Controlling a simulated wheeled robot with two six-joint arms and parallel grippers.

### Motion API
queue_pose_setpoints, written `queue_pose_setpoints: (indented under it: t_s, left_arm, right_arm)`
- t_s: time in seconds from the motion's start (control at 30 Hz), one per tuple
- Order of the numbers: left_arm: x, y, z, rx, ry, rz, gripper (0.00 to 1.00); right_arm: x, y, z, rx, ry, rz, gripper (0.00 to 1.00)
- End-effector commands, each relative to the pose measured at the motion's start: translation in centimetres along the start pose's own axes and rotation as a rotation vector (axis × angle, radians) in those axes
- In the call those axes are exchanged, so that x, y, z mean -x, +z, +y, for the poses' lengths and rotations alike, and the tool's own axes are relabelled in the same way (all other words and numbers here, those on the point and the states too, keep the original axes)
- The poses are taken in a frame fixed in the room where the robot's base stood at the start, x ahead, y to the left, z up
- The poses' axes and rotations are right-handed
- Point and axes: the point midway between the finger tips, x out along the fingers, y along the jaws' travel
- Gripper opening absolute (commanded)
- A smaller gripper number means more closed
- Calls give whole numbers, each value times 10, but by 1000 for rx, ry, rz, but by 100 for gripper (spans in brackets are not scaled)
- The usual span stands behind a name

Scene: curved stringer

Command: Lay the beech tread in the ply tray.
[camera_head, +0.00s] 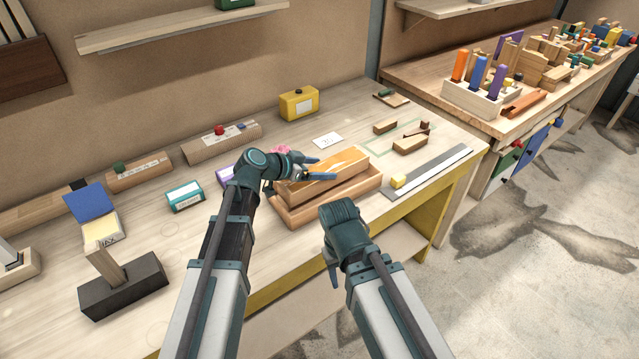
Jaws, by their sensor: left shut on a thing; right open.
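The beech tread (350,168) is a long pale wooden block with a warm orange-toned top. It is at the ply tray (293,214), a low light-wood tray near the bench's front edge. The tread appears in or just above the tray; I cannot tell whether it touches the bottom. My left gripper (322,168) reaches over from the left and is shut on the tread, its blue-tipped fingers across the block. My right gripper (343,212) is open and empty just in front of the tray; its fingertips are mostly hidden behind its own body.
A yellow box (299,104) and a white card (327,141) lie behind the tray. Small wooden blocks (410,144) and a grey metal strip (430,172) with a yellow block (398,181) lie to the right. A teal box (185,196) is left. A second bench holds colourful items.

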Motion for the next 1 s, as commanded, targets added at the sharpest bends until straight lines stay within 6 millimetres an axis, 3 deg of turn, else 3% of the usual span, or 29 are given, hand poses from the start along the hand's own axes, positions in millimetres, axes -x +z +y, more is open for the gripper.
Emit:
queue_pose_setpoints:
  t_s: [0.17, 0.43, 0.87, 0.9, 1.0]
  left_arm:
    - [-4, 7, 0, 1, 0, 2, 0]
    - [-18, 32, 0, 1, 0, 2, 0]
    - [-19, 35, 0, 1, 0, 2, 0]
    - [-19, 35, 0, 0, 0, 0, 88]
    - [-19, 34, 0, 0, 0, 0, 100]
  right_arm:
    - [-8, 0, -1, 0, 0, 0, 50]
    - [-37, -2, -4, 0, 0, 0, 50]
    - [-40, -2, -4, 0, 0, 0, 50]
    - [-39, -2, -4, 0, 0, 0, 50]
    - [-39, -2, -4, 0, 0, 0, 50]
